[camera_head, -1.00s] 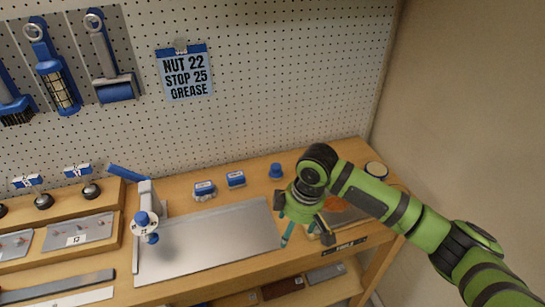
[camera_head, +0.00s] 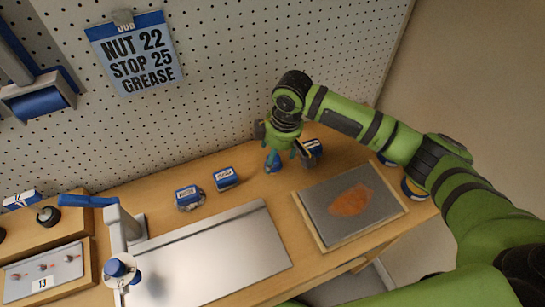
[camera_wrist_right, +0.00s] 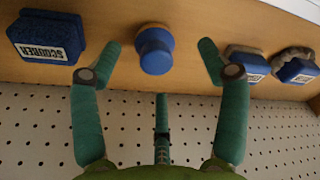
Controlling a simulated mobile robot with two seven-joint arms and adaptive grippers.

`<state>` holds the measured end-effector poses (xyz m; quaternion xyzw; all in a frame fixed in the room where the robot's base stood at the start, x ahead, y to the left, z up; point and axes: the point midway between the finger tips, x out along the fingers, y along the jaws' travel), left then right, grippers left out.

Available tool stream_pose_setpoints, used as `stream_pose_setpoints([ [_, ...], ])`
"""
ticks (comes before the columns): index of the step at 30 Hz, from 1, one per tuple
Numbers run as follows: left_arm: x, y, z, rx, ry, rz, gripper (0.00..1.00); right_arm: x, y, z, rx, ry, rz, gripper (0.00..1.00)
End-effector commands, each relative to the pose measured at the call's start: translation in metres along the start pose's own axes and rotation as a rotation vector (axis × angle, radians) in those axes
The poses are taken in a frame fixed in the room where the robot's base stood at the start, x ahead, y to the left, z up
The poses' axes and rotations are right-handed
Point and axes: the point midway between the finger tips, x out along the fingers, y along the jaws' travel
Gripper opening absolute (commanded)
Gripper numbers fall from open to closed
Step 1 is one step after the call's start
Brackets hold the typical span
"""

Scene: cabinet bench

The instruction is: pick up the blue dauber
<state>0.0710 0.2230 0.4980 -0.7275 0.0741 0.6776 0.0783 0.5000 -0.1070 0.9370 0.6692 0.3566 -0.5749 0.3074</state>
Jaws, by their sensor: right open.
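The blue dauber (camera_head: 272,166) stands on the wooden bench near the pegboard, partly hidden by my right gripper (camera_head: 282,157) in the head view. I see no contact. My left gripper is not in view.
A blue scourer block (camera_wrist_right: 47,38) stands close beside the dauber. Two blue labelled blocks (camera_head: 225,178) (camera_head: 188,197) sit on its other side. A grey plate with an orange-brown patch (camera_head: 348,205) lies at the right. The pegboard (camera_head: 215,95) rises close behind.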

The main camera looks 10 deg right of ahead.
Motion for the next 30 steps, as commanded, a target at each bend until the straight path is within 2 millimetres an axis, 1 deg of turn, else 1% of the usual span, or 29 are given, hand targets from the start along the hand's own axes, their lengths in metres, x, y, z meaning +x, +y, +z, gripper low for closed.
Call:
stream_pose_setpoints([
  [1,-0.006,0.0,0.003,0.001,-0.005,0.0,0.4,0.005,0.001,0.0,0.002,-0.004,-0.002,0.76],
  [3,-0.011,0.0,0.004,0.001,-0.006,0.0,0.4,0.016,0.004,-0.001,0.002,-0.003,-0.003,0.76],
  [7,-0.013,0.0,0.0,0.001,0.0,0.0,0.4,0.035,0.004,-0.001,0.001,-0.002,-0.001,0.76],
  [10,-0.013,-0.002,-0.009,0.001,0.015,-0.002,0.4,0.041,0.004,-0.001,-0.001,0.0,0.0,0.76],
  [13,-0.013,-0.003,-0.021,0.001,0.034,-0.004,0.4,0.043,0.004,-0.001,-0.002,0.0,0.001,0.76],
  [16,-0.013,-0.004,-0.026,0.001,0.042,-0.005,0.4,0.043,0.004,-0.001,-0.002,0.0,0.001,0.76],
  [17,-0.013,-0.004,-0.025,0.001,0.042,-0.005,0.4,0.043,0.004,-0.001,-0.002,0.0,0.001,0.71],
  [18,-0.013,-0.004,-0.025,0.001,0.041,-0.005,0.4,0.042,0.004,-0.001,-0.002,0.0,0.001,0.56],
  [20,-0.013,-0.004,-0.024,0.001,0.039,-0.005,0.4,0.042,0.004,-0.001,-0.001,0.0,0.001,0.32],
  [21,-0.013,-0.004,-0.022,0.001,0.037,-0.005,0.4,0.042,0.004,-0.001,-0.001,0.0,0.001,0.16],
  [26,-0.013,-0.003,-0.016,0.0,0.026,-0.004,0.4,0.042,0.004,-0.001,-0.001,0.0,0.001,0.15],
  [27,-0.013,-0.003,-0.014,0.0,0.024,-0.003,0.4,0.042,0.005,-0.001,-0.001,0.0,0.001,0.1],
  [30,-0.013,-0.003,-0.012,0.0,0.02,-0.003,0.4,0.042,0.005,-0.001,-0.001,0.0,0.001,0.1],
])
